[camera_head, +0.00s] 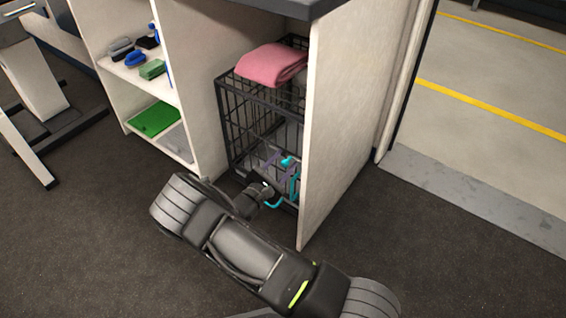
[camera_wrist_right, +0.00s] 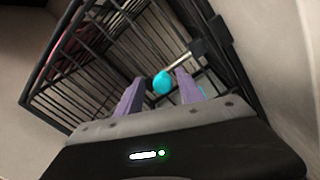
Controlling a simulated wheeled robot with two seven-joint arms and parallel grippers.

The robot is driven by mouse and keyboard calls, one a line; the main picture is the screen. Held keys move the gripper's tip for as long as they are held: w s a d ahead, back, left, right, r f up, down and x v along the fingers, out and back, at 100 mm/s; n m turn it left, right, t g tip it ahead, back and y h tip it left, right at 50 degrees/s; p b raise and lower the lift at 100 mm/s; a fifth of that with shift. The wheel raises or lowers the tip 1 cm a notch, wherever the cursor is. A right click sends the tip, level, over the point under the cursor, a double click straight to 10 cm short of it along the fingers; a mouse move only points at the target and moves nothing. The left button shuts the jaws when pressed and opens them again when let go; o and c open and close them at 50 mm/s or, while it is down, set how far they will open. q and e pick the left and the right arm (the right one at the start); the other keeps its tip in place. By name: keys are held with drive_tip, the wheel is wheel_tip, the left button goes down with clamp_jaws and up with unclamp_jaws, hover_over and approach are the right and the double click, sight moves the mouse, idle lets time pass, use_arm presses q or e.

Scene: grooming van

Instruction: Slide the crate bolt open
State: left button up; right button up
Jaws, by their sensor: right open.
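The black wire crate (camera_head: 232,112) stands in a bay under the counter, and its bars fill much of the right wrist view (camera_wrist_right: 85,65). The bolt shows there as a pale metal rod (camera_wrist_right: 181,62) with a round teal knob (camera_wrist_right: 162,83), close to a dark bracket. My right gripper (camera_head: 281,170) is at the lower front of the crate. In the wrist view its two purple fingers (camera_wrist_right: 159,78) are apart, with the knob appearing between them. I cannot tell whether they touch it. My left gripper is out of view.
A folded pink towel (camera_head: 272,64) lies on the crate. A pale panel (camera_head: 345,110) stands close on the right. Dark floor (camera_head: 90,240) is clear in front.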

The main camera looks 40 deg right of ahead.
drive_tip(key=p+v, duration=0.2)
drive_tip(key=v, duration=0.5)
drive_tip(key=shift+a+p, duration=0.4)
drive_tip(key=shift+s, duration=0.1)
